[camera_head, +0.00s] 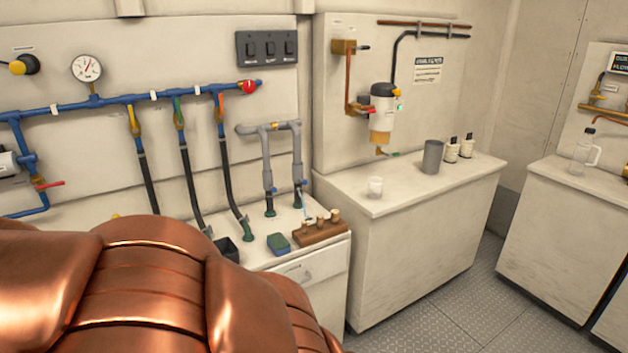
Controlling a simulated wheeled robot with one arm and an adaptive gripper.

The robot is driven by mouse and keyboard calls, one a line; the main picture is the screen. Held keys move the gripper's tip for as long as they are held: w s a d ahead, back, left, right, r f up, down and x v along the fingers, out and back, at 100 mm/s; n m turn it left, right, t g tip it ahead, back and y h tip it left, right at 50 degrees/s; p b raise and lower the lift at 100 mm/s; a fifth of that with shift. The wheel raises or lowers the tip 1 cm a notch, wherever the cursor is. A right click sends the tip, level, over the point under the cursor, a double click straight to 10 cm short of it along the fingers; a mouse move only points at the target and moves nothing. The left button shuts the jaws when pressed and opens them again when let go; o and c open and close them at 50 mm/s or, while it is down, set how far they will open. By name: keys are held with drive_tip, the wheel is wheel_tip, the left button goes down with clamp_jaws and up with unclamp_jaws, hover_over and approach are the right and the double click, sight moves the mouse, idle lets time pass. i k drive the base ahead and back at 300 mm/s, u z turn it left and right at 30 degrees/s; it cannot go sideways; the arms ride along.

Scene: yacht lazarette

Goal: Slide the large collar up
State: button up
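A grey looped pipe (268,130) stands out from the wall above the left counter. Its two legs run down to dark green fittings on the counter. A white filter unit (382,112) with a dark cap and brass lower end hangs on the middle wall panel. I cannot tell which part is the large collar. My copper-coloured arm fills the lower left. My gripper is not in view.
Black hoses (191,180) drop from a blue manifold (130,99) to the left counter. A wooden block with corks (319,232) and a green sponge (279,243) lie there. Metal floor (455,300) is clear.

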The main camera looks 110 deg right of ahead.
sight(297, 170)
drive_tip(key=z, duration=3.1)
drive_tip(key=k, duration=0.6)
drive_tip(key=z, duration=0.2)
drive_tip(key=i, duration=1.4)
drive_tip(key=u, duration=0.8)
